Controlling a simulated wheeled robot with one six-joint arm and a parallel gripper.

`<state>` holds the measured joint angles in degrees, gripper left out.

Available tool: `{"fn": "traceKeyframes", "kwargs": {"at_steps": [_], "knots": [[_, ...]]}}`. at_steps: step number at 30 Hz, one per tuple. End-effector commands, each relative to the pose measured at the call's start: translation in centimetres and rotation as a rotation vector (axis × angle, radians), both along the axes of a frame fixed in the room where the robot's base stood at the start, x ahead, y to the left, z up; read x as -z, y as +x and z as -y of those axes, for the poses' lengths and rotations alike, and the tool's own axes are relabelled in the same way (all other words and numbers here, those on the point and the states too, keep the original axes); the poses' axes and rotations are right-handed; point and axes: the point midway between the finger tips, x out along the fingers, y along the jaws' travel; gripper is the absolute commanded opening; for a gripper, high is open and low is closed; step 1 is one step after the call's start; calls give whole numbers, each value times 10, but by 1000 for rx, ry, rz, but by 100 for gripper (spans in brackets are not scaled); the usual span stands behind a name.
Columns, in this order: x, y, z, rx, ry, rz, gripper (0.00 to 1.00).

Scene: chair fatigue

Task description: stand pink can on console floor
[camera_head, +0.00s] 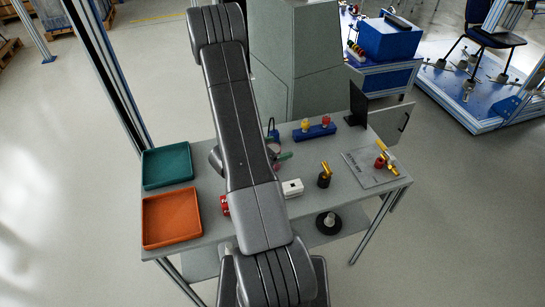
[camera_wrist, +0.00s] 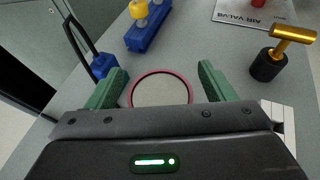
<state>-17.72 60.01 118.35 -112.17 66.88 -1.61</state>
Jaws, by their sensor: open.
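My gripper (camera_wrist: 162,88) is open, with its two green fingers apart on either side of the pink can (camera_wrist: 160,74). In the wrist view I see the can's round grey end with a pink rim, and its near edge is hidden by the gripper body. I cannot tell which surface is the console floor.
A blue block with yellow and red pieces (camera_head: 314,130) stands behind. A black cylinder with a gold handle (camera_head: 324,177) and a white box (camera_head: 292,188) are to the right. Green (camera_head: 167,165) and orange trays (camera_head: 171,218) fill the left side. A red can (camera_head: 225,205) is beside my arm.

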Motion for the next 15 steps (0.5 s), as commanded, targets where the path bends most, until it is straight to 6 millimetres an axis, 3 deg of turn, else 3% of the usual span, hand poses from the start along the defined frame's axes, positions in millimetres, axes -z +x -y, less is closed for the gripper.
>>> {"fn": "traceKeyframes", "kwargs": {"at_steps": [1,9,11,15], "knots": [[0,0,0,0,0,0,76],[0,0,0,0,0,0,23],[0,0,0,0,-1,1,16],[0,0,0,0,-1,1,16]]}}
